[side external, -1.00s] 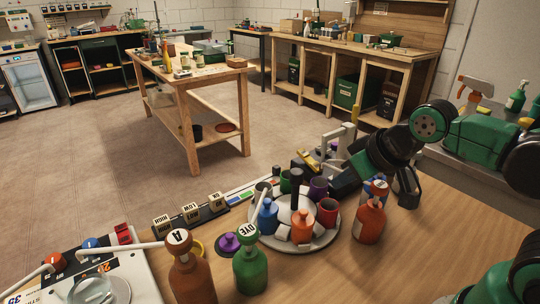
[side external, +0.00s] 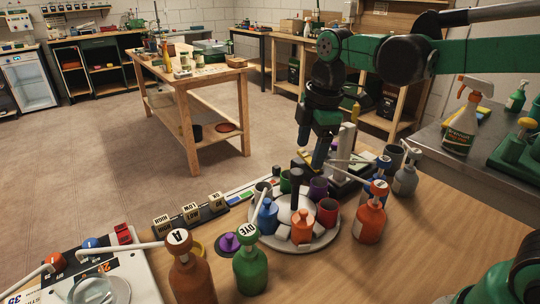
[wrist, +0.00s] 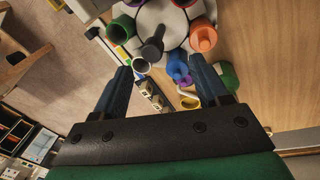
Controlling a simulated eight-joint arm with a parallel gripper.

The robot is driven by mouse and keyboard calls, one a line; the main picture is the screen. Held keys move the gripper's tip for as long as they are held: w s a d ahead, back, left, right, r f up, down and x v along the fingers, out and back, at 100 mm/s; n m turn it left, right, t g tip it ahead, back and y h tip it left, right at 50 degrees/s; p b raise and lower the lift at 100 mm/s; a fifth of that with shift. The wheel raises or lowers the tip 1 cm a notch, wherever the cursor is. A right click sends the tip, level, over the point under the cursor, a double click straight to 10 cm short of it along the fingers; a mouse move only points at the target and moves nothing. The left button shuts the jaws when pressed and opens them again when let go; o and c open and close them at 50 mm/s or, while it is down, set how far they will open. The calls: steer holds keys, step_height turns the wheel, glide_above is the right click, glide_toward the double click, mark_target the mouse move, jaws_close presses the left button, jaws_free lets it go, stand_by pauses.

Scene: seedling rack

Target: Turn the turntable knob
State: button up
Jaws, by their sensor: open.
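The turntable (side external: 318,240) is a round pale grey tray on the wooden bench, bearing several coloured bottles and cups. Its knob (side external: 296,184) is a dark upright post rising from the middle. The knob also shows in the wrist view (wrist: 153,48), near the top centre, with part of the turntable (wrist: 168,14) behind it. My gripper (side external: 311,152) points down above and behind the turntable in the side view. In the wrist view its two blue fingers (wrist: 162,70) are spread with the knob beyond their tips, not between them. They appear clear of everything.
Pump bottles crowd the bench: a brown one (side external: 190,272) and a green one (side external: 250,267) in front, an orange one (side external: 369,222) to the right. Labelled blocks (side external: 190,213) lie left of the turntable.

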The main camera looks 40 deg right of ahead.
mark_target(298, 171)
steer(key=w+n, duration=0.1)
steer(key=n, duration=0.1)
steer(key=w+n+g, duration=0.1)
steer(key=n, duration=0.1)
steer(key=shift+w+a+f+g, duration=0.15)
steer(key=shift+f+g, duration=0.15)
steer(key=shift+f, duration=0.1)
steer(key=shift+w+f+n, duration=0.1)
steer(key=shift+f+n, duration=0.1)
steer(key=shift+n, duration=0.1)
steer(key=shift+f, duration=2.6)
jaws_close()
